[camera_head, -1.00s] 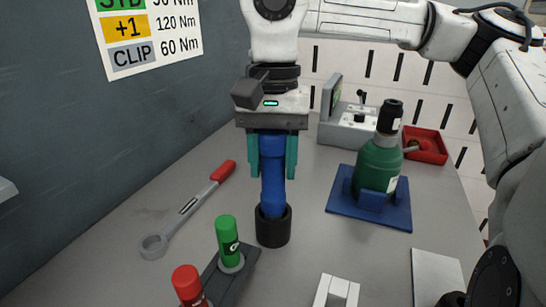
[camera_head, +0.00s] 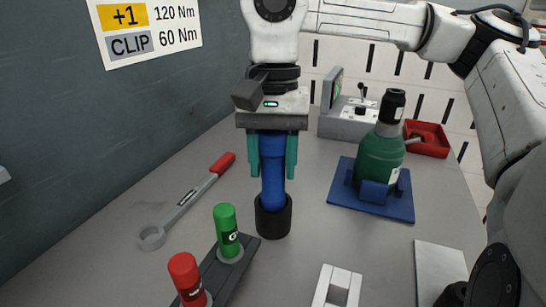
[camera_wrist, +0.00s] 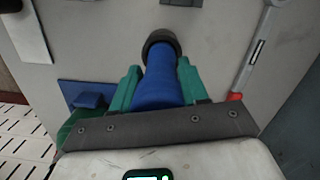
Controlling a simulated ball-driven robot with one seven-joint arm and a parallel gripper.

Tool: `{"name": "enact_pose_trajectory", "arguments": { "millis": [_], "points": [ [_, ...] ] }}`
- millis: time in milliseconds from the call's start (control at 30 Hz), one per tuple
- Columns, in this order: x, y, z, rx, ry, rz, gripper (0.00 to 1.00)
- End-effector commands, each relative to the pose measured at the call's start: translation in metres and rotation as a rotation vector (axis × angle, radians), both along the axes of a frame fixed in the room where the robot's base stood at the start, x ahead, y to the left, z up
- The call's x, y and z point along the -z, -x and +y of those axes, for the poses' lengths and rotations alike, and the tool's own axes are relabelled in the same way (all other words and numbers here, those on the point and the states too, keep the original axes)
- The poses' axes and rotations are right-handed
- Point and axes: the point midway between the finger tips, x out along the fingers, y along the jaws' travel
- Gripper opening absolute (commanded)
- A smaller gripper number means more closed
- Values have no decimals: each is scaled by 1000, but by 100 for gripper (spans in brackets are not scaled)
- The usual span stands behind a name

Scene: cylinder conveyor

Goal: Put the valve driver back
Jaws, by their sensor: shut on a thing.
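The valve driver looks like a blue tool (camera_head: 273,180), held upright, with its lower end in a black cup (camera_head: 273,217) on the table. My gripper (camera_head: 273,165), with teal fingers, is shut on the blue tool's upper part, one finger on each side. In the wrist view the blue tool (camera_wrist: 160,85) runs between the teal fingers to the black cup (camera_wrist: 162,42). The tool's lower tip is hidden inside the cup; I cannot tell whether the cup is a stand or part of the tool.
A green cylinder (camera_head: 227,231) and a red cylinder (camera_head: 186,276) stand on a dark rack in front. A red-handled wrench (camera_head: 185,205) lies left. A green bottle (camera_head: 379,160) sits on a blue base (camera_head: 400,208) at right, before a red tray (camera_head: 426,148). A white bracket (camera_head: 337,286) lies in front.

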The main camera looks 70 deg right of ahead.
Motion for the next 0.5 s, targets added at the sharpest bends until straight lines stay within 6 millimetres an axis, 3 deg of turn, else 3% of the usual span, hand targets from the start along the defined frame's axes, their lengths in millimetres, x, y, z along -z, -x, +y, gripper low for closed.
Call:
{"name": "enact_pose_trajectory", "arguments": {
  "millis": [500],
  "points": [
    [11,0,0,-1,-1,-1,0]
  ]
}}
